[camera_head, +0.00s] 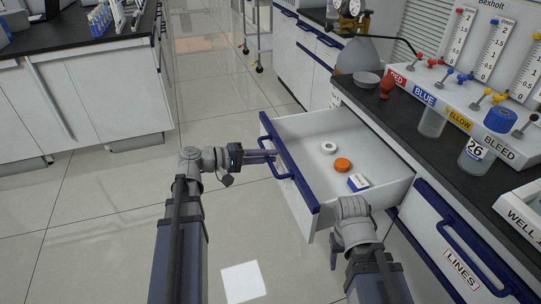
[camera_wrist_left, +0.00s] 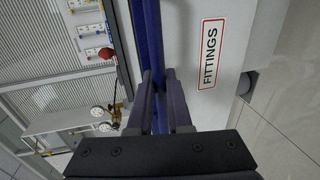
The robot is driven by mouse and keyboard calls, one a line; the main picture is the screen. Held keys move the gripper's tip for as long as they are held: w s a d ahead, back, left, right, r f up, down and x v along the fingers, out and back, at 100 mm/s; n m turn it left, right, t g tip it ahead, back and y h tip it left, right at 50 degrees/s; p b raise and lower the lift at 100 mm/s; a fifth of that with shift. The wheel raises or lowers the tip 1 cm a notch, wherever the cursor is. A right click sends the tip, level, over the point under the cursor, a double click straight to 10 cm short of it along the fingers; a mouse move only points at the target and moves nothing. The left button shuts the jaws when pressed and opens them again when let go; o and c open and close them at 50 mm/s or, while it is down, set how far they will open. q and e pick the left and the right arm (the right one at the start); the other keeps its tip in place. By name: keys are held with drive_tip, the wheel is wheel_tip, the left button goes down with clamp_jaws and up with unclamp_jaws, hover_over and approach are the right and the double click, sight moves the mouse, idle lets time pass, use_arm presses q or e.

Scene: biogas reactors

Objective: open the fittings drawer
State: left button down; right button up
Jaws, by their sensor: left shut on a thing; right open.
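The fittings drawer (camera_head: 302,203) is pulled out from the bench at the right, its inside open to view. Its blue handle (camera_head: 283,160) runs along the front, and the wrist view shows the FITTINGS label (camera_wrist_left: 209,56) on the white front. My left gripper (camera_head: 262,156) is shut on the blue handle; the wrist view shows its fingers (camera_wrist_left: 158,97) on either side of the bar. The drawer holds a white ring (camera_head: 328,147), an orange round piece (camera_head: 342,164) and a small white-and-blue box (camera_head: 358,182). My right wrist is near the drawer's near corner; its fingers are hidden.
A dark benchtop (camera_head: 405,125) at the right carries a labelled rack, bottles (camera_head: 476,155) and a red bulb (camera_head: 387,86). The LINES drawer (camera_head: 458,265) beside it is shut. Another bench (camera_head: 95,100) stands at the left.

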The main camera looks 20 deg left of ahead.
use_arm(q)
drive_tip(key=c, duration=0.8)
unclamp_jaws()
drive_tip(key=shift+c, duration=0.2)
drive_tip(key=p+v, duration=0.1)
drive_tip(key=v, duration=0.6)
drive_tip(key=shift+s+a+p, duration=0.25)
drive_tip(key=shift+a+p, duration=0.05)
drive_tip(key=shift+a, duration=0.05)
